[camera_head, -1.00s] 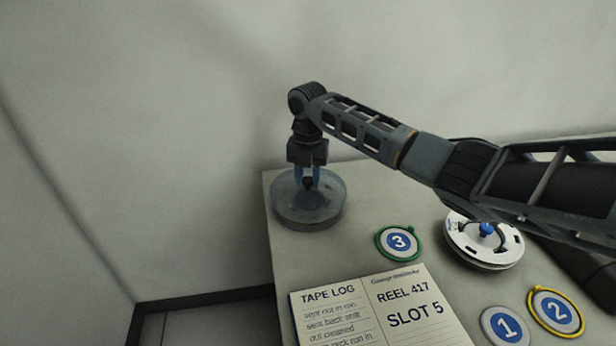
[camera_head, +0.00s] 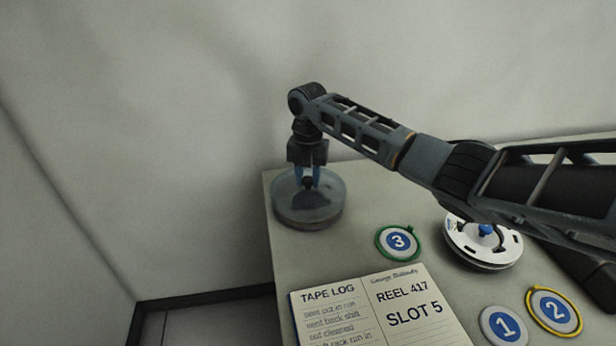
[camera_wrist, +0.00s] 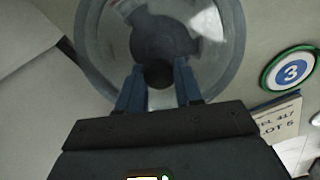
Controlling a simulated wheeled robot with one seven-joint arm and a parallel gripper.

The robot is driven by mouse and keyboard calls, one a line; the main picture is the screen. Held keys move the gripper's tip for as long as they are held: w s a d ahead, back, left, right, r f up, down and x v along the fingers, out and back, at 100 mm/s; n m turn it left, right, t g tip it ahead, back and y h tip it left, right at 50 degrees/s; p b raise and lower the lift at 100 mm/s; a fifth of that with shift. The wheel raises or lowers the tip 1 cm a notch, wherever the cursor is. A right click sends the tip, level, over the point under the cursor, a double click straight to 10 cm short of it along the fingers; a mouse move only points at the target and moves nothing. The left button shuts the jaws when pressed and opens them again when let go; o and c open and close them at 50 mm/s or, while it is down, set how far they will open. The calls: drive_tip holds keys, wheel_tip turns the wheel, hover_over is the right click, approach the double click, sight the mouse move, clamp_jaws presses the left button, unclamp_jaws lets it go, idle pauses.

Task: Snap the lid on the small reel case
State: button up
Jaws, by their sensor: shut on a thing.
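The small reel case with its clear round lid (camera_head: 327,207) stands at the table's far left corner in the head view. The lid also shows in the wrist view (camera_wrist: 228,62), with a dark round shape under it. My gripper (camera_head: 308,183) points straight down over the lid, its blue fingers shut on the dark knob (camera_wrist: 158,74) at the lid's middle. The lid sits on or right at the case's rim; I cannot tell whether it is fully seated. The case's inside is blurred through the clear plastic.
A white reel with a blue hub (camera_head: 485,240) lies on the table (camera_head: 375,205) at the right, below my arm. Round tags 3 (camera_head: 399,242), 1 (camera_head: 505,325) and 2 (camera_head: 556,311) and an open tape log (camera_head: 380,312) lie nearer. A wall stands close behind.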

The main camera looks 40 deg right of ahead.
sight(308, 179)
drive_tip(key=shift+f+b, duration=0.85)
drive_tip(key=shift+f, duration=0.9)
idle(0.9)
drive_tip(key=o, duration=1)
drive_tip(key=shift+o, duration=0.2)
drive_tip(key=shift+c, duration=0.4)
drive_tip(key=shift+c, duration=0.7)
drive_tip(key=shift+r+p, duration=2.9)
drive_tip(key=shift+r, duration=0.65)
